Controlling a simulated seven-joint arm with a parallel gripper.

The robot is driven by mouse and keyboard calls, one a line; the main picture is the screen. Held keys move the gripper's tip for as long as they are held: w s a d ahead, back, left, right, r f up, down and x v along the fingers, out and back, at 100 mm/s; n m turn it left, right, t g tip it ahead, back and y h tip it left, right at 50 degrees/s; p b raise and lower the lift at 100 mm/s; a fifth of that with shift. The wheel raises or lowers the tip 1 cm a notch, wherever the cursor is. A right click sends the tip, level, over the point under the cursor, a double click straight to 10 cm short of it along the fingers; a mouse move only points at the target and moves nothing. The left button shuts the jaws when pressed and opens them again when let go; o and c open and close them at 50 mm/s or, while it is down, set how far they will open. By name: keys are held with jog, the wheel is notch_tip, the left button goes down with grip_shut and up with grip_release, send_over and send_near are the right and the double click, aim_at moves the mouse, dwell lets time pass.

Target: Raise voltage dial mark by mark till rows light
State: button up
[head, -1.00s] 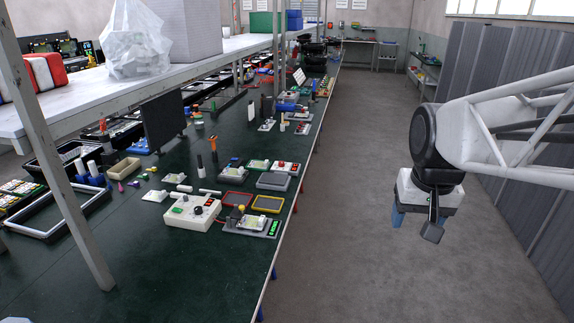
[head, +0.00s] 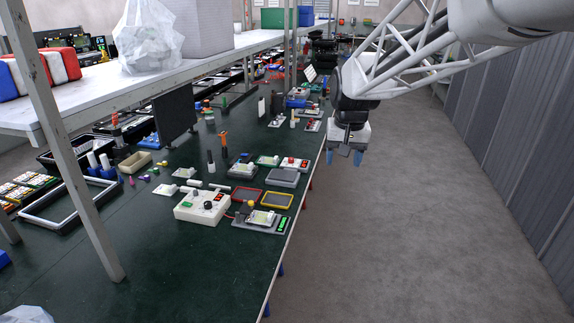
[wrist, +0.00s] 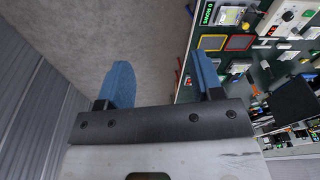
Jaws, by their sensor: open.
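The box (wrist: 287,18) and board (wrist: 228,16) show at the wrist view's upper right. My gripper (head: 344,158), with blue fingers, is open and empty, beyond the bench's right edge, apart from the box.
Red-framed (head: 246,196) and yellow-framed (head: 277,200) trays lie beside the box. A shelf (head: 100,93) and its grey post (head: 75,150) stand over the bench's left side. The floor (head: 400,230) to the right is clear.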

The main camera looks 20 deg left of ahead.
jog(key=w+a+f, duration=0.4)
jog(key=w+a, duration=0.4)
jog(key=a, duration=0.4)
jog(key=n+g, duration=0.2)
jog(key=n, duration=0.1)
send_near(208, 203)
jog(key=shift+s+d+f, duration=0.1)
jog(key=shift+d+f, duration=0.15)
jog(key=shift+f, duration=0.2)
jog(key=shift+s+a+f, duration=0.1)
jog(key=shift+a+f, duration=0.3)
jog(key=shift+a, duration=0.1)
jog(key=shift+a+f, duration=0.15)
jog(key=shift+f, duration=3.7)
